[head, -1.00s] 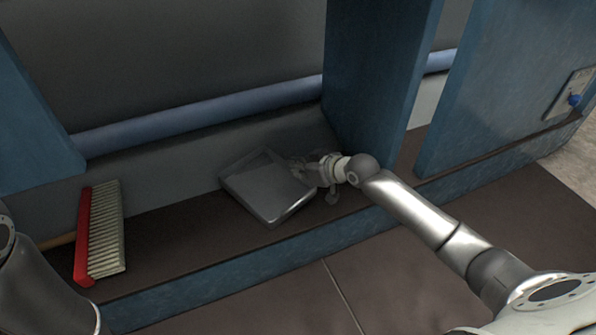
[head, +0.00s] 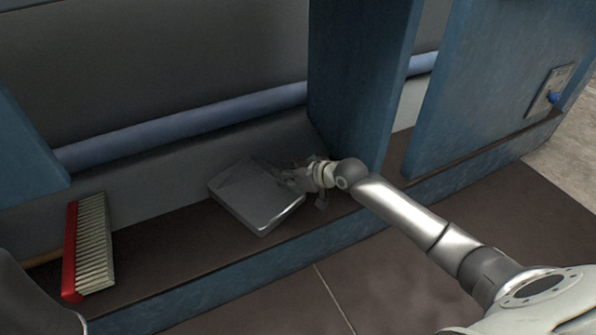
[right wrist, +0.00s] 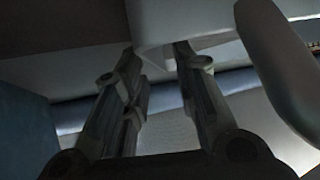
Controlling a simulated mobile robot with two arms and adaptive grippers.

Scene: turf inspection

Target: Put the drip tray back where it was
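The drip tray (head: 250,198), a shallow grey square metal tray, is over the dark ledge at the foot of the machine, between the red brush and a blue upright. It looks low over the ledge; whether it touches is hard to tell. My right gripper (head: 292,180) is at its right back edge. In the right wrist view my right fingers (right wrist: 157,75) lean in on either side of a pale edge of the tray (right wrist: 185,22) and look shut on it; the fingertips are partly hidden. My left gripper is out of view; only part of my left arm shows.
A red brush (head: 90,245) with pale bristles lies left of the tray. A blue pipe (head: 190,126) runs along the back wall. Blue uprights (head: 360,80) stand close behind my right gripper. The ledge ends in a raised blue front edge (head: 240,278).

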